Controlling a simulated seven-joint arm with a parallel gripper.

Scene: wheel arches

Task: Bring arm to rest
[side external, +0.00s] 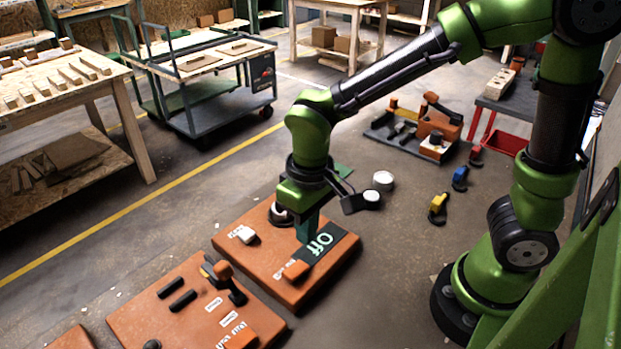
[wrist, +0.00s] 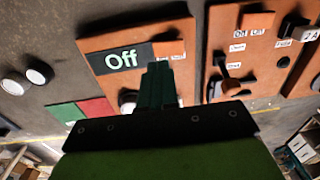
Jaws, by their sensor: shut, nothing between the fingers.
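My green arm reaches down from the upper right in the side view. My gripper (side external: 308,232) points down over the orange panel (side external: 330,277) that carries a dark "Off" display (side external: 322,249). In the wrist view my gripper (wrist: 160,72) is shut and empty, its teal fingers together just below the "Off" display (wrist: 121,60). Whether the fingertips touch the panel I cannot tell. A round white and dark knob (side external: 281,214) is partly hidden behind my gripper.
A second orange panel (side external: 180,322) with a lever (side external: 230,283) and dark bars lies at the front left. Round white-topped pieces (side external: 383,180), a yellow piece (side external: 438,207) and a blue piece (side external: 460,178) are on the floor. A cart (side external: 200,75) and workbench (side external: 60,85) stand behind.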

